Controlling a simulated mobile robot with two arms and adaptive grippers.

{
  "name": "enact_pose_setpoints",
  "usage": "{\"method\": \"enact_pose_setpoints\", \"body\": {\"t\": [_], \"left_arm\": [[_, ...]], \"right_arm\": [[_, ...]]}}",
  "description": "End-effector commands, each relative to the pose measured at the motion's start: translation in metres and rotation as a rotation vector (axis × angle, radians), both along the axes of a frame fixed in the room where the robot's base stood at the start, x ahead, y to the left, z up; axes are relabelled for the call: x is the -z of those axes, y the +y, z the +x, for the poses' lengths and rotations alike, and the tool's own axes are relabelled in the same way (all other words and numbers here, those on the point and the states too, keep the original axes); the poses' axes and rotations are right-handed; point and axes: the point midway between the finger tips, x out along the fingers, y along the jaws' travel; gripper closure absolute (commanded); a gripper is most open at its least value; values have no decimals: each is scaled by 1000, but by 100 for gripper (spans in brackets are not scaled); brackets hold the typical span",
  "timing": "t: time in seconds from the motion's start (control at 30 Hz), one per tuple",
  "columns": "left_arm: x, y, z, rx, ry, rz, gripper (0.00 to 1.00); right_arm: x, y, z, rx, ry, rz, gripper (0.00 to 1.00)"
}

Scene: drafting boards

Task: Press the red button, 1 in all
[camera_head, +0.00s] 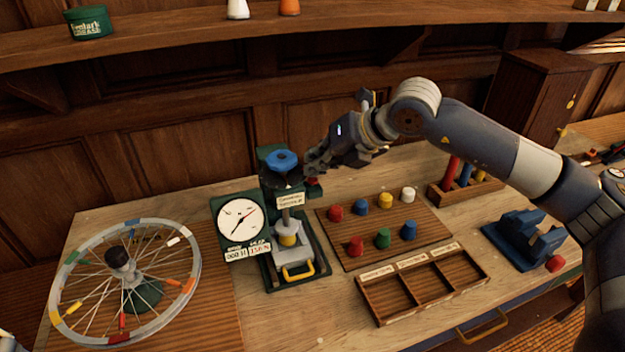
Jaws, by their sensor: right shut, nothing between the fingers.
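A green press (298,262) stands on the bench with a blue hand knob on top and a dial gauge at its left. A small red part (314,189), which looks like the red button, shows at the press's right side, just below my right gripper. My right gripper (312,168) is shut and empty, its fingertips beside the blue knob (283,161) and above the red part. I cannot tell whether the fingers touch anything. My left gripper is not seen.
A board (330,239) with several coloured knobs lies right of the press. In front of it is a wooden tray (372,309) with three compartments. A spoked wheel (180,315) lies at the left. A blue vise (522,243) stands at the right. A shelf (180,34) runs above the bench.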

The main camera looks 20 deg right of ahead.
Motion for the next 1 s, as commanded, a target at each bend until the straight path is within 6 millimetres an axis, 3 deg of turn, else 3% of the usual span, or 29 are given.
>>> {"method": "enact_pose_setpoints", "body": {"t": [1.0], "left_arm": [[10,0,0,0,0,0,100]], "right_arm": [[9,1,0,-2,3,0,100]]}}
